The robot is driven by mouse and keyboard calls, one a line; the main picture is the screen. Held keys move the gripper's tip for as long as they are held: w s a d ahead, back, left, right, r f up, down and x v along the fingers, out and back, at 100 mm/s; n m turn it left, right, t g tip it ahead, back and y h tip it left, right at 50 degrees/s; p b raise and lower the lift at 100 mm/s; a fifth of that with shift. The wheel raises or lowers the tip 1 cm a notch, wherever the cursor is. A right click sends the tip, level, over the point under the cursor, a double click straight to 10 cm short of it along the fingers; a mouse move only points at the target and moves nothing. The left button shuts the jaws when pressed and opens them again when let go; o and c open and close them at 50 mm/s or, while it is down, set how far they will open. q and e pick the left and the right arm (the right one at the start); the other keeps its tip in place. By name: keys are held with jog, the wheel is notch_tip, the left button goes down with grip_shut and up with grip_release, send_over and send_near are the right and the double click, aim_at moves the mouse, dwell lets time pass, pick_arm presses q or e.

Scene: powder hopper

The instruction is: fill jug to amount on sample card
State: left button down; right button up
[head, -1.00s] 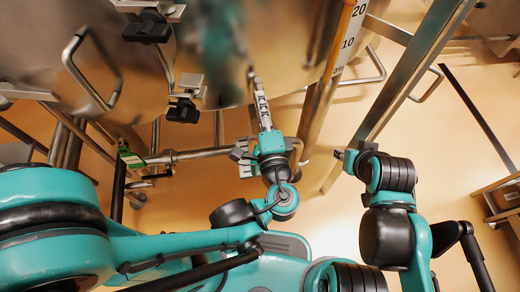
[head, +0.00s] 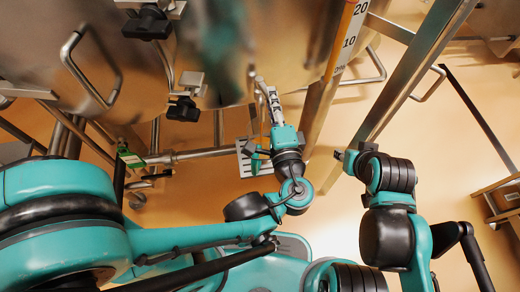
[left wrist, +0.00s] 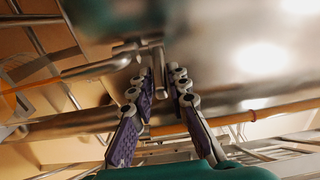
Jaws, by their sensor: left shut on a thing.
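My left gripper (head: 262,88) is raised against the underside of the large steel hopper (head: 215,60). In the left wrist view its two purple-padded fingers (left wrist: 163,75) stand on either side of a short metal handle (left wrist: 158,62), and the gripper is shut on it. In the head view that handle is mostly hidden by the fingers. My right gripper (head: 343,155) is held to the right, away from the hopper; its fingers are too small to tell open from shut. I cannot make out a jug or a sample card in either view.
Clamps (head: 183,107) and a bent handle (head: 88,70) hang at left. A green tag (head: 130,158) sits by a horizontal pipe. A slotted plate (head: 247,160) lies below.

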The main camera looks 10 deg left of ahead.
pick_arm(q)
jog(key=shift+w+d, duration=0.35)
jog(key=shift+d, duration=0.1)
jog(key=shift+w+d, duration=0.55)
jog(key=shift+w, duration=0.25)
jog(key=shift+w+d+b, duration=0.3)
jog(key=shift+w+b, duration=0.1)
jog(key=shift+w, duration=0.4)
